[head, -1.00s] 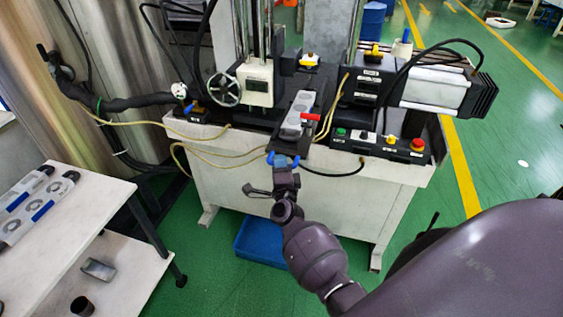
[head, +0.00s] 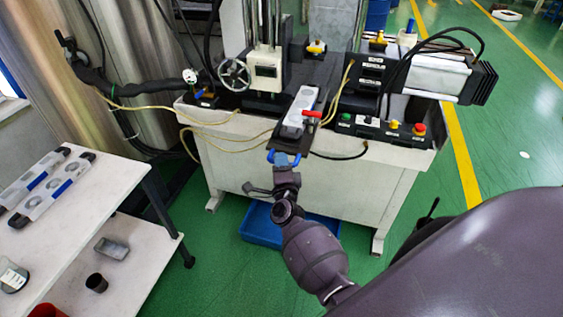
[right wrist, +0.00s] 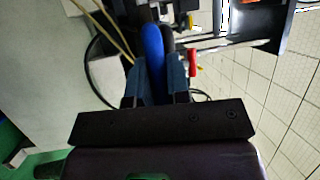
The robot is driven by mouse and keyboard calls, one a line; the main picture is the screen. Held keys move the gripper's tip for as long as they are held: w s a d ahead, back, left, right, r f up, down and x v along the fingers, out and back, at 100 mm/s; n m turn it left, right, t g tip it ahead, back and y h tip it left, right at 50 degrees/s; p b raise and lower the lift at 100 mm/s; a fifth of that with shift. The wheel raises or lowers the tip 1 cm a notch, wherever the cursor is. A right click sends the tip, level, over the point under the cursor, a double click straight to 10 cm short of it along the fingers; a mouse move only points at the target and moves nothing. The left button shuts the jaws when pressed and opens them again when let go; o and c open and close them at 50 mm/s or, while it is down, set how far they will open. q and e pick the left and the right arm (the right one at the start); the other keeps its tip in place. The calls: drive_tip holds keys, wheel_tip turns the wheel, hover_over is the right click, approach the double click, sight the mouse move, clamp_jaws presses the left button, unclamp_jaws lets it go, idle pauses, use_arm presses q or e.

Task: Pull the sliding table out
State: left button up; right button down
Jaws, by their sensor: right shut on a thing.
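The sliding table (head: 283,142) is a dark narrow plate on the machine, and its front end sticks out past the machine's front edge. A grey mould (head: 300,112) with round cavities lies on it, next to a red clamp handle (head: 312,113). A blue handle (head: 272,160) is at the table's front end; it also shows in the right wrist view (right wrist: 153,48). My right gripper (head: 284,166) is shut on the blue handle, with its fingers (right wrist: 156,82) on both sides of it. My left gripper is not in view.
The machine's white base (head: 340,190) stands behind my right arm, with a blue crate (head: 258,226) on the floor below. A button panel (head: 385,130) is right of the sliding table. A white two-level table (head: 100,185) with moulds stands at the left. Green floor is free at right.

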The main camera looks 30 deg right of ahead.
drive_tip(key=c, duration=1.1)
unclamp_jaws()
drive_tip(key=b+v, duration=0.1)
drive_tip(key=v, duration=1)
drive_tip(key=shift+w, duration=0.1)
